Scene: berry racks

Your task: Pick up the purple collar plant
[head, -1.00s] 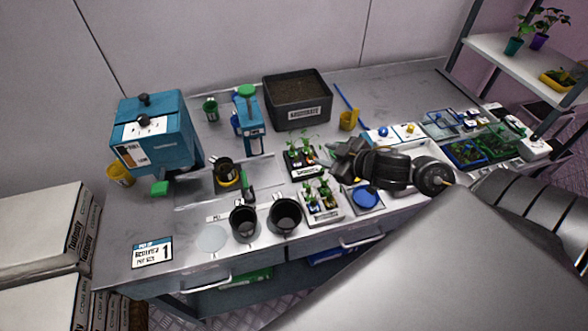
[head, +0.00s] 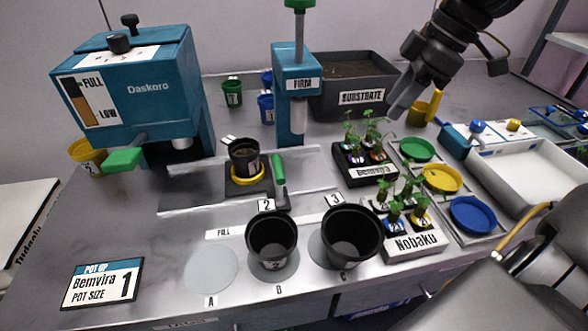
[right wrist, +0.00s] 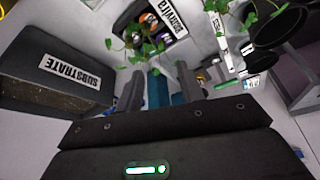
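The purple collar plant (head: 377,156) is a small green seedling with a purple collar in the black Bemvira tray (head: 366,178). Other seedlings stand beside it, one with an orange collar. My right gripper (head: 402,100) is above and behind the tray at the upper right, pointing down and left, apart from the plants. In the right wrist view its two fingers (right wrist: 158,86) are spread with nothing held between them. The Bemvira tray (right wrist: 143,24) shows beyond the fingertips there, with leaves partly hiding the collars. My left gripper is not in view.
The Nobaku tray (head: 412,245) of seedlings stands in front. Coloured saucers (head: 472,214) lie to its right. The substrate bin (head: 352,115) and blue press (head: 296,75) stand behind and left. Two black pots (head: 350,237) stand at the front.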

